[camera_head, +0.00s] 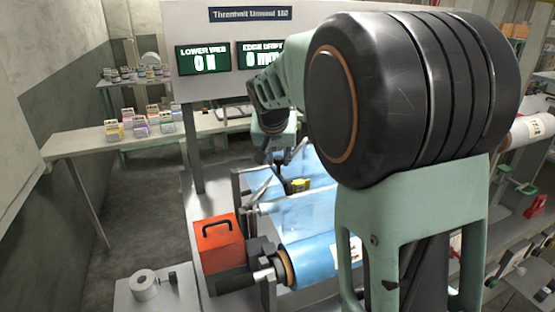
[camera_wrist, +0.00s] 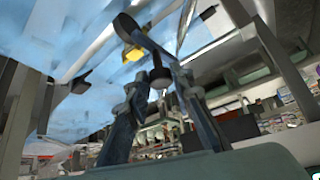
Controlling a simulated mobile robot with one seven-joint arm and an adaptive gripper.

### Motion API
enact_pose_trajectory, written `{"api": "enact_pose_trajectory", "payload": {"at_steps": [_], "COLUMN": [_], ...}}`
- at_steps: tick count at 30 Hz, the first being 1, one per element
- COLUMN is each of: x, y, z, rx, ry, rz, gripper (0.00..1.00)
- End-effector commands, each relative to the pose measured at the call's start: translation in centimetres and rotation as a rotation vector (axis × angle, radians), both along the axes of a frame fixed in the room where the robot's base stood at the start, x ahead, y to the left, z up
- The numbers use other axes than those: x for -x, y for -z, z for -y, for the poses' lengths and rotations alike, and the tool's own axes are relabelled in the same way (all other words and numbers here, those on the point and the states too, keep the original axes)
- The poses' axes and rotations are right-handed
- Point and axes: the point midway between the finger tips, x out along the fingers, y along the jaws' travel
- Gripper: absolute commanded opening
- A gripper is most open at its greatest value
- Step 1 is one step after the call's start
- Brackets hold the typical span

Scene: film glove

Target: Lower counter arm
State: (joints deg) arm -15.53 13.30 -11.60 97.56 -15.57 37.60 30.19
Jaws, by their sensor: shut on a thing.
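My gripper (camera_head: 283,157) is over the machine's blue film web (camera_head: 305,213), mostly beneath my own wrist in the head view. In the wrist view its two dark fingers (camera_wrist: 155,68) come together on a dark bar with a rounded end, which I take to be the counter arm (camera_wrist: 130,27). A yellow block (camera_head: 299,185) sits just beyond the fingertips, close above the film; it also shows in the wrist view (camera_wrist: 132,55). Whether the block is fixed to the arm or touches the film I cannot tell. My arm hides the right part of the machine.
A blue film roll (camera_head: 308,260) lies at the machine's front, beside an orange box (camera_head: 219,243) with a black handle. A sign panel with displays (camera_head: 203,60) stands behind. A bench (camera_head: 85,148) with small boxes is at left; the floor between is clear.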

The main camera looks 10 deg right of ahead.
Motion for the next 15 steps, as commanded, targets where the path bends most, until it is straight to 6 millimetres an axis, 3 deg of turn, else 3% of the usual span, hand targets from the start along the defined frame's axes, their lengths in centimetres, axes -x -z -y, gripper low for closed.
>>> {"api": "enact_pose_trajectory", "payload": {"at_steps": [4, 5, 9, 15], "x": [0.53, 0.53, 0.46, 0.33], "y": [0.76, 0.77, 0.69, 0.49], "z": [0.14, 0.15, 0.14, 0.1], "rx": [0.001, 0.001, 0.001, 0.001], "ry": [0.005, 0.005, 0.005, 0.004], "rz": [-0.022, -0.023, -0.02, -0.015], "gripper": [0.0, 0.22, 0.38, 0.39]}}
